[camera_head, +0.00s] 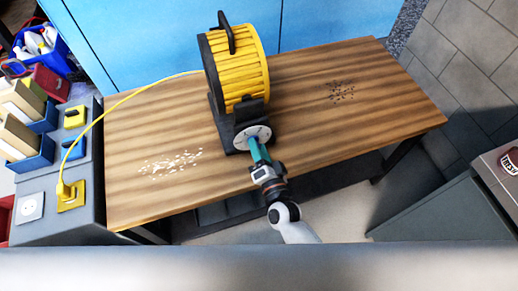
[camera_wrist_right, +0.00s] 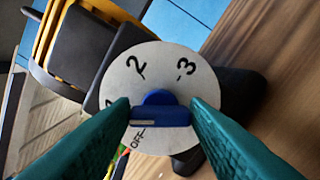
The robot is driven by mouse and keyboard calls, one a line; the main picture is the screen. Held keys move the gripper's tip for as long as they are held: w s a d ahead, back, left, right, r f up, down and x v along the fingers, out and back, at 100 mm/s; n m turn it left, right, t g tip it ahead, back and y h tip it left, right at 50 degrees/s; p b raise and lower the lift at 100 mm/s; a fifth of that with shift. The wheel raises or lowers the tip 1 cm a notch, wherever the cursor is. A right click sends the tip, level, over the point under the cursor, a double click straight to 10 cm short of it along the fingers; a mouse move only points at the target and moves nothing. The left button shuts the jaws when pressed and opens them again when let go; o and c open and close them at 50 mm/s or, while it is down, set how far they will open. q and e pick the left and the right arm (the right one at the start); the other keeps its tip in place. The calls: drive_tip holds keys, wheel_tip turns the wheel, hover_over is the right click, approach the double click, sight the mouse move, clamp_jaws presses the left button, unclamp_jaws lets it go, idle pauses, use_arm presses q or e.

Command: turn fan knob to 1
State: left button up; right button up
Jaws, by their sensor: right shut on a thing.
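The yellow drum-shaped fan (camera_head: 240,75) stands on the wooden table, with a round white dial (camera_head: 243,143) on its front. In the wrist view the dial (camera_wrist_right: 160,60) carries the marks OFF, 1, 2 and 3; the 1 is partly hidden by a finger. The blue knob (camera_wrist_right: 160,113) sits at its centre, its light mark toward the left, between 1 and OFF. My right gripper (camera_wrist_right: 160,115) is shut on the knob, a teal finger at each end. The gripper (camera_head: 258,152) also shows in the head view. My left gripper is out of view.
The wooden table (camera_head: 390,110) has pale scraps at left and dark bits at right. A yellow cord runs from the fan to a yellow socket (camera_head: 71,196) on the grey unit at left. A grey cabinet with a can (camera_head: 509,162) is at right.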

idle(0.3)
drive_tip(key=o, duration=1)
drive_tip(key=v, duration=1.2)
